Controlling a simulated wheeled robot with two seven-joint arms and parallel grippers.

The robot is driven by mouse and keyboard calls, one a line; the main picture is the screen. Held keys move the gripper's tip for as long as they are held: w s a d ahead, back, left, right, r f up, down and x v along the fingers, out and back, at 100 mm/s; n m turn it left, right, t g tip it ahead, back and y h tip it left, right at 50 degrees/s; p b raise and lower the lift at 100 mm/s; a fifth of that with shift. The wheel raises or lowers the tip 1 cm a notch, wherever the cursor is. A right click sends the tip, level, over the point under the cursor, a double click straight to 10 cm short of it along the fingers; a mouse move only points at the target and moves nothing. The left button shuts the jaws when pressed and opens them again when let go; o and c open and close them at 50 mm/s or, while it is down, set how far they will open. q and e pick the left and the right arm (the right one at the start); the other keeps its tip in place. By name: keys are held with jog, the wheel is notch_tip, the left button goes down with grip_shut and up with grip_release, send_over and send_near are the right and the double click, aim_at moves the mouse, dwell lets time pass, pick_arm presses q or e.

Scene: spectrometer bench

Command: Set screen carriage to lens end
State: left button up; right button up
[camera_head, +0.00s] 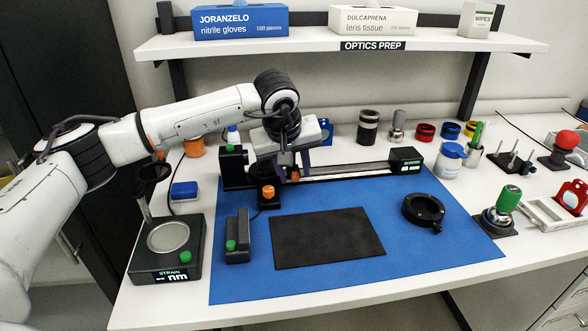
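A dark optical rail with a pale strip (345,170) runs along the back of the blue mat. A black block stands at its left end (233,168), and another black block with small lit labels (405,160) stands at its right end. My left gripper (294,172) points down over the left part of the rail. Its purple fingers stand either side of a dark piece with an orange part (295,175), perhaps the carriage; contact cannot be seen. The carriage and screen are mostly hidden by the gripper. No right gripper shows.
A black block with an orange knob (268,191) stands in front of the rail. A black pad (326,238) and a black ring (423,209) lie on the blue mat (365,275). A strain meter (168,250) stands left. Jars and holders crowd the right.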

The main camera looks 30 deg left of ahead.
pick_arm(q)
jog(key=shift+w+f, duration=0.1)
jog(key=shift+f, duration=0.05)
jog(key=shift+c, duration=0.4)
grip_shut()
jog(key=shift+a, duration=0.1)
jog(key=shift+o, duration=0.4)
grip_release()
jog(key=b+v, duration=0.1)
jog(key=v, duration=0.9)
jog(key=shift+r, duration=0.2)
